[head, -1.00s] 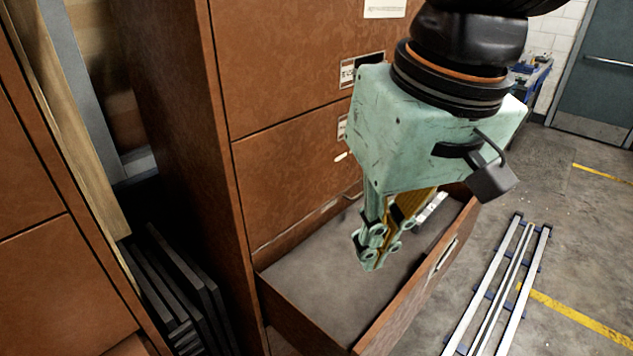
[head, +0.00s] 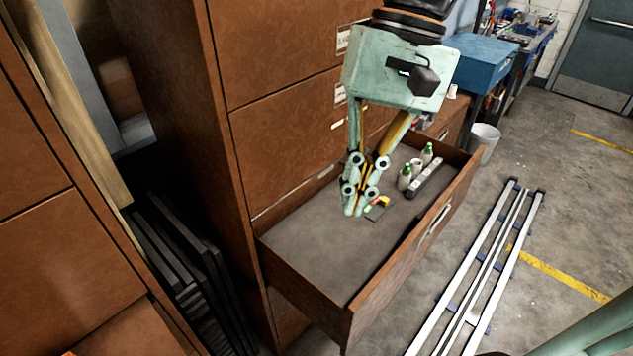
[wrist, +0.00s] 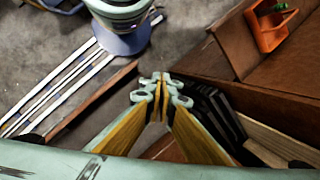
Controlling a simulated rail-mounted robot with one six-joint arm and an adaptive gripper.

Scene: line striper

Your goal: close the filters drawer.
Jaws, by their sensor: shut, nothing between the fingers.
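A brown wooden drawer stands pulled out of the cabinet; its front panel (head: 400,262) has a pale handle (head: 433,222) on the outer face. I take it for the filters drawer, but no label on it is readable. My pale green gripper (head: 354,213) is shut and empty, pointing down over the drawer's interior, on the cabinet side of the front panel. I cannot tell how high the tips are above the drawer floor. In the wrist view the closed fingertips (wrist: 160,82) meet, with a brown edge (wrist: 95,105) to their left.
In the drawer are green-capped bottles (head: 404,178), a grey strip (head: 425,180) and a small orange-and-yellow item (head: 380,201). Silver floor rails (head: 475,270) run right of the drawer. Dark panels (head: 185,265) lean left of the cabinet. A white bin (head: 483,143) stands behind.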

